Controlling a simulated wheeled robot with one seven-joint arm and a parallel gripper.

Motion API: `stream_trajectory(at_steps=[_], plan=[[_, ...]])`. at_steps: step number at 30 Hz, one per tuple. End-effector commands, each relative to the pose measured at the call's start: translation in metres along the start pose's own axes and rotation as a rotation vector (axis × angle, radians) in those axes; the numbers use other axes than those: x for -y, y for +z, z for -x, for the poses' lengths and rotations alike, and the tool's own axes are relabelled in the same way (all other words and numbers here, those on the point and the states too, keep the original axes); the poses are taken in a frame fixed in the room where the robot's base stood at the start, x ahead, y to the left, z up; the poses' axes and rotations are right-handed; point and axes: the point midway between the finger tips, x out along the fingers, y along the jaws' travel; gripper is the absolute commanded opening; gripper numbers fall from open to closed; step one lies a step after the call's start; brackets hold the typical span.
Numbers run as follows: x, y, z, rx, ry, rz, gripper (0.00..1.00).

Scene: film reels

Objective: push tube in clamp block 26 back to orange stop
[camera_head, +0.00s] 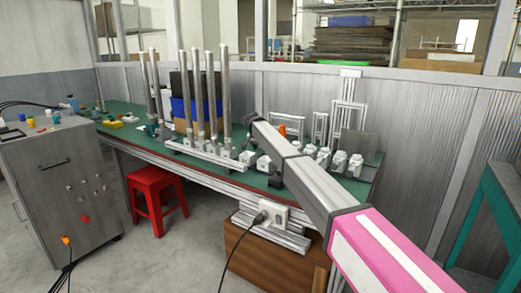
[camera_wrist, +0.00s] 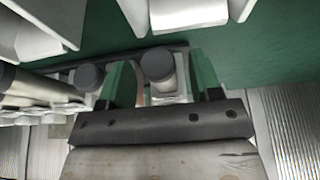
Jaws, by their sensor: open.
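In the wrist view my gripper (camera_wrist: 162,70) is open, with its two green fingers apart. A light tube or rod with a dark round end cap (camera_wrist: 158,62) lies between the fingers, with a gap on the right; I cannot tell whether the left finger touches it. A similar dark-capped piece (camera_wrist: 90,77) sits just left of the left finger. Several white clamp blocks (camera_head: 323,157) stand on the green bench (camera_head: 218,173) in the head view; their numbers are not legible. An orange piece (camera_head: 283,130) shows behind my arm. My fingers are hidden in the head view.
Tall upright tubes (camera_head: 225,90) stand in a white rail left of my arm. Metal frames (camera_head: 347,110) stand at the bench's back right. Large pale metal pieces (camera_wrist: 185,14) lie beyond my fingers in the wrist view. Open green surface shows at the wrist view's upper right.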

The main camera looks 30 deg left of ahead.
Motion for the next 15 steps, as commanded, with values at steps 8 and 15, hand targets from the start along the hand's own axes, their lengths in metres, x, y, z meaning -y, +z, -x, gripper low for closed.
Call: stream_trajectory(at_steps=[8,15], plan=[[-0.0001,-0.0001,-0.0049,0.000,0.000,0.000,0.58],[-0.0002,-0.0001,-0.0046,0.000,0.000,0.000,0.00]])
